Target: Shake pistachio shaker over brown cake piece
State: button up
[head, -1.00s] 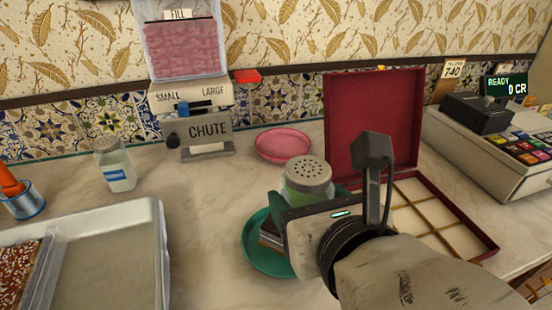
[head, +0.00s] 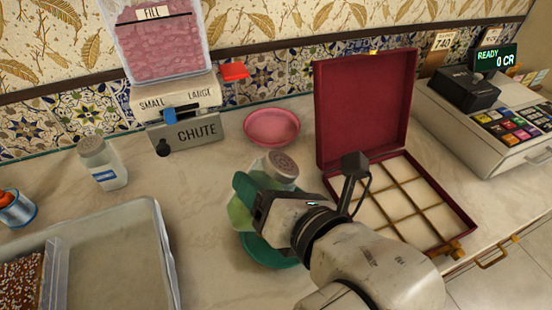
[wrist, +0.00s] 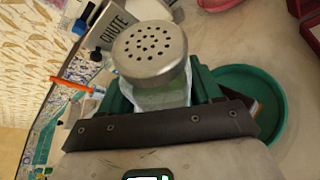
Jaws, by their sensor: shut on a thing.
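The pistachio shaker, with a perforated metal lid (head: 281,165) and pale green body (head: 240,213), is held in my gripper (head: 257,190). My gripper is shut on it, and the shaker is tilted with its lid toward the upper right. In the wrist view the shaker lid (wrist: 150,52) shows large between the green fingers. The green plate (head: 270,254) lies below and partly behind my gripper. In the wrist view the plate (wrist: 272,78) shows a small edge of the brown cake piece (wrist: 258,104); the rest is hidden by the gripper. The cake is hidden in the head view.
A pink plate (head: 271,127) lies behind the gripper. An open red box with compartments (head: 415,205) stands at right. A chute dispenser (head: 185,130), another shaker (head: 102,163) and a large tray (head: 120,260) are at left. A register (head: 500,135) stands far right.

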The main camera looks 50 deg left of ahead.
jog(key=s+m+p, duration=0.1)
jog(key=m+g+y+p, duration=0.1)
jog(key=m+p, duration=0.1)
jog(key=shift+s+a+f, duration=0.2)
jog(key=shift+s+a, duration=0.1)
jog(key=shift+s, duration=0.05)
jog(key=m+y+p, duration=0.1)
jog(key=m+p, duration=0.1)
jog(key=m+g+y+p, duration=0.1)
jog(key=p, duration=0.1)
jog(key=s+m+p, duration=0.1)
jog(key=m+p, duration=0.1)
jog(key=p, duration=0.1)
jog(key=shift+a+f+m+y, duration=0.15)
jog(key=shift+f+m+y, duration=0.15)
jog(key=shift+f+y, duration=0.1)
jog(key=shift+w+f+m+b, duration=0.1)
jog(key=shift+f+m+b, duration=0.25)
jog(key=shift+b, duration=0.4)
jog(key=m+b, duration=0.1)
jog(key=b, duration=0.1)
jog(key=m+y+b, duration=0.1)
jog(key=m+b, duration=0.1)
jog(key=shift+w+r+m+y, duration=0.2)
jog(key=shift+r+m+y, duration=0.05)
jog(key=shift+r+y, duration=0.05)
jog(key=shift+r+m+y+b, duration=0.3)
jog(key=shift+r+m+b, duration=0.15)
jog(key=shift+m, duration=0.45)
